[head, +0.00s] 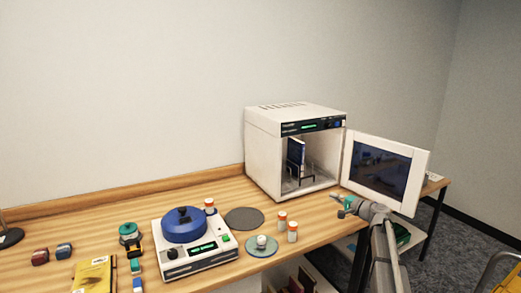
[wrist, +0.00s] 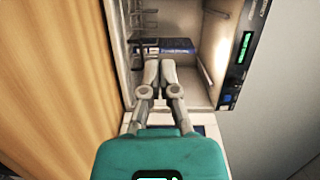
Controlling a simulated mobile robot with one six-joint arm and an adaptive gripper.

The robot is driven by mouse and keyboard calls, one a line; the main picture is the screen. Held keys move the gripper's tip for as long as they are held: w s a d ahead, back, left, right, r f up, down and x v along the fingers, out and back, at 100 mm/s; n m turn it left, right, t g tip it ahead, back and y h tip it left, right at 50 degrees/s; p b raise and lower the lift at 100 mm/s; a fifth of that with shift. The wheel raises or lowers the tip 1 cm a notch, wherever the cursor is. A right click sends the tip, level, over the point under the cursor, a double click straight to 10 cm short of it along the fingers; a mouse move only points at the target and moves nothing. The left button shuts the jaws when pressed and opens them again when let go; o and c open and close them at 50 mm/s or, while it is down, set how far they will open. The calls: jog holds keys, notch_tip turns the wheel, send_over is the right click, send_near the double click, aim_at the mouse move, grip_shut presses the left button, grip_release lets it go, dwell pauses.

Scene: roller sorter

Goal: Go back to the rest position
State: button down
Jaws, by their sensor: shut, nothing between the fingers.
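My gripper (wrist: 160,72) is shut and empty in the wrist view, its two fingers together in front of the open white cabinet. In the head view my gripper (head: 337,198) is small, at the front right of the cabinet, just below the open door. The white cabinet (head: 262,150) stands at the back right of the table with its door (head: 422,172) swung open to the right. A dark blue book-like item (head: 297,155) stands in a rack inside it. The item also shows in the wrist view (wrist: 178,45), beyond the fingertips.
A white device with a blue round lid (head: 185,228) stands on the wooden table (head: 100,213). Small coloured items and a yellow book (head: 92,275) are at the left.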

jog(key=s+a+f+n+g, duration=0.1)
jog(key=s+a+f, duration=0.1)
jog(key=s+a+f+n+g, duration=0.1)
jog(key=s+a, duration=0.2)
jog(key=s+a+f+n+g, duration=0.1)
jog(key=s+a+f+g, duration=0.1)
jog(key=a, duration=0.1)
jog(key=shift+s+a+f+h, duration=0.15)
jog(key=shift+s+f+h, duration=0.15)
jog(key=shift+h, duration=0.1)
jog(key=s+a+f+n+g+h, duration=0.35)
jog(key=s+a+f, duration=0.2)
jog(key=s, duration=0.45)
jog(key=s+d+f+n+g+h, duration=0.1)
jog(key=s+f+n+g+h, duration=0.2)
jog(key=s, duration=0.6)
jog(key=s+d+f+g+h, duration=0.15)
jog(key=s+f+h, duration=0.25)
jog(key=s, duration=0.5)
notch_tip(320, 180, down, 10)
jog(key=s+g+b, duration=0.1)
jog(key=s+b, duration=0.1)
jog(key=b, duration=0.8)
notch_tip(320, 180, up, 18)
jog(key=p, duration=1.8)
jog(key=shift+a, duration=0.4)
jog(key=shift+s+r, duration=0.1)
